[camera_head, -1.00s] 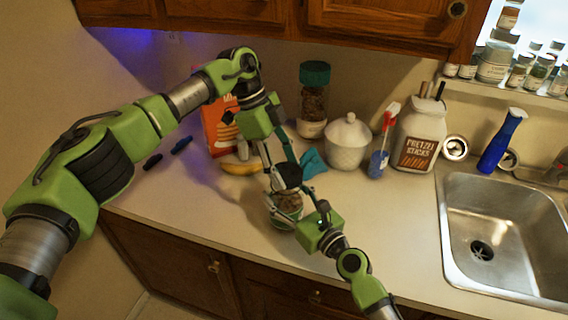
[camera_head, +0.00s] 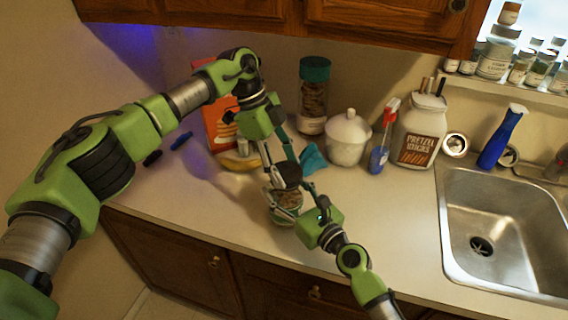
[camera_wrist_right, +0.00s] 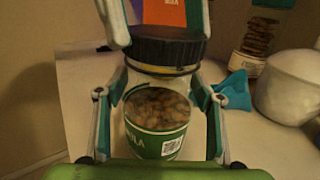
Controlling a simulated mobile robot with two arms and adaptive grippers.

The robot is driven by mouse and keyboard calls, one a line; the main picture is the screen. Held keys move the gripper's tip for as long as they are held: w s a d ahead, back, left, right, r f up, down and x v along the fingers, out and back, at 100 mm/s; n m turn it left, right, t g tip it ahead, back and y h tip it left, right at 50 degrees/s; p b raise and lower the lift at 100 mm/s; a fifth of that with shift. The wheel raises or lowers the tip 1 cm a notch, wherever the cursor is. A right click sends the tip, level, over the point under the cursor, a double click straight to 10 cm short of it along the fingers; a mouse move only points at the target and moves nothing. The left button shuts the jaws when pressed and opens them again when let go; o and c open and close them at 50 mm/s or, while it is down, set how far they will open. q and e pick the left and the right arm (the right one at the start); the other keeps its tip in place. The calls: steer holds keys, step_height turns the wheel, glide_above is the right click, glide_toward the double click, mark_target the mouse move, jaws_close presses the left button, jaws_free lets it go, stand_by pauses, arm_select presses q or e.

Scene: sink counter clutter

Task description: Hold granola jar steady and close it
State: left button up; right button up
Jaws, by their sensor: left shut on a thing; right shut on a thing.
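The granola jar (camera_wrist_right: 157,122) is a clear jar of brown pieces with a green label, upright on the counter. It also shows, partly hidden, in the head view (camera_head: 286,201). My right gripper (camera_wrist_right: 160,108) is shut on the jar, one finger on each side of its body.
The sink (camera_head: 500,235) is at right. Counter between jar and sink is clear.

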arm_select(q)
steer(key=shift+w+m+g, duration=0.15)
steer(key=shift+m+g, duration=0.15)
steer(key=shift+m, duration=0.3)
steer(key=shift+m+g+y, duration=0.3)
steer(key=shift+m, duration=0.7)
steer(key=o, duration=0.7)
steer(key=shift+o, duration=0.2)
steer(key=shift+r, duration=2.25)
steer(key=shift+c, duration=0.4)
